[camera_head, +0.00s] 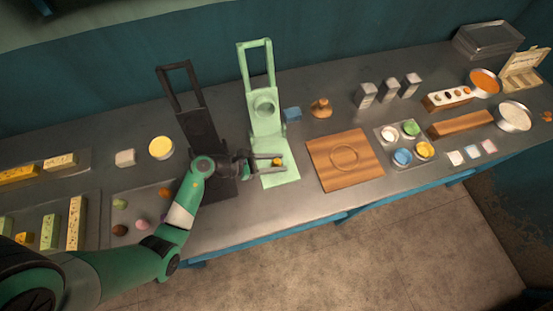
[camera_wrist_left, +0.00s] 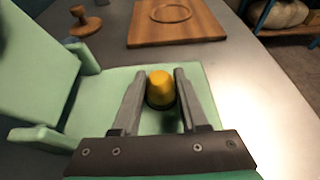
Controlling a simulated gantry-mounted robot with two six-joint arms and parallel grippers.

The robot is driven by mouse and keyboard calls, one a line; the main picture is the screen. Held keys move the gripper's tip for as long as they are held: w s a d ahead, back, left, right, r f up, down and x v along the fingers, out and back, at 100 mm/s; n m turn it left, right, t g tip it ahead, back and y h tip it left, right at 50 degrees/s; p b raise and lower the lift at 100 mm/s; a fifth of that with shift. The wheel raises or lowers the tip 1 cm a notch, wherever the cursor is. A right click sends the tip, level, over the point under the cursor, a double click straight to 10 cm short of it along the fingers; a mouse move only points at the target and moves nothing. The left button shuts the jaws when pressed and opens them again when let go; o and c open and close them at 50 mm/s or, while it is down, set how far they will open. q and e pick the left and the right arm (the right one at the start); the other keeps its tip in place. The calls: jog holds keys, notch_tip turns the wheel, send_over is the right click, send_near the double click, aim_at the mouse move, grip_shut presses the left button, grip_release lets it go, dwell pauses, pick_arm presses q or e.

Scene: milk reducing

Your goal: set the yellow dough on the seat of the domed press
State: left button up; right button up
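The yellow dough (camera_wrist_left: 161,88) is a small rounded lump with a darkly shaded lower part. It also shows in the head view (camera_head: 277,162), over the light green base plate. The light green press (camera_head: 265,105) has its lever frame up and a round fitting on its upright part; its base plate (camera_wrist_left: 205,78) spreads under the dough in the left wrist view. My left gripper (camera_head: 276,162) reaches in from the left. Its two fingers flank the dough closely; whether they press on it is unclear. I cannot tell whether the dough rests on the seat. My right gripper is not in view.
A dark press (camera_head: 190,110) stands left of the green one, behind my left arm. A wooden board (camera_head: 372,176) lies to the right. The table's front edge is close.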

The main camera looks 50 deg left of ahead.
pick_arm(q)
jog(key=o, duration=0.5)
jog(key=shift+c, duration=0.2)
jog(key=shift+s+a+r, duration=0.2)
jog(key=shift+s, duration=0.1)
jog(key=p+v, duration=0.2)
jog(key=v, duration=0.9)
jog(key=shift+d, duration=0.1)
